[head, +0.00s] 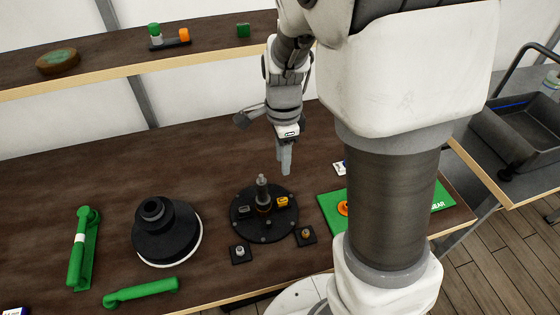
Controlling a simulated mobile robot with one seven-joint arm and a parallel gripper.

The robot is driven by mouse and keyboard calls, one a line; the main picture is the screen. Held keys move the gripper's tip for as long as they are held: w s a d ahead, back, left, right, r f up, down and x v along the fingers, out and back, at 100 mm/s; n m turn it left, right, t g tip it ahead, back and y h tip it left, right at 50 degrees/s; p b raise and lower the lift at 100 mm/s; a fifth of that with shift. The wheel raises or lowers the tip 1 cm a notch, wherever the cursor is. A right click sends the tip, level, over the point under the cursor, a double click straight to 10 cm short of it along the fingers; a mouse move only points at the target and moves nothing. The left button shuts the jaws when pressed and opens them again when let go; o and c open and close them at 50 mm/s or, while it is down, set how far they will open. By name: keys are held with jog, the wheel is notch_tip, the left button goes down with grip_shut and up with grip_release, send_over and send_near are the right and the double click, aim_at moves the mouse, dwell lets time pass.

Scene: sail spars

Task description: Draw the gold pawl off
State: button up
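The gold pawl (283,201) shows as a small yellow-gold block on the right side of a round black base plate (264,232). A grey upright spindle (262,190) stands at the middle of the plate. A dark grey block (243,210) sits on the plate's left side. My gripper (286,168) points down just behind and above the plate, apart from the gold pawl. Its fingers look narrow from this side, so I cannot tell whether they are open or shut. Nothing shows held in it.
Two small black square holders, one with a grey peg (239,252) and one with a brass-coloured peg (306,234), stand before the plate. A black drum (165,230) and green handles (82,250) lie left. A green mat (330,209) is partly behind my arm. The back left table is clear.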

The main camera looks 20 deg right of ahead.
aim_at(282, 199)
notch_tip(282, 199, down, 16)
jog(key=b, duration=1.3)
jog(key=shift+f, duration=0.1)
jog(key=shift+r, duration=0.3)
jog(key=shift+c, duration=0.9)
jog(key=shift+w, duration=0.1)
grip_shut()
jog(key=o, duration=0.7)
grip_release()
jog(key=shift+c, duration=0.2)
jog(key=shift+r, duration=0.1)
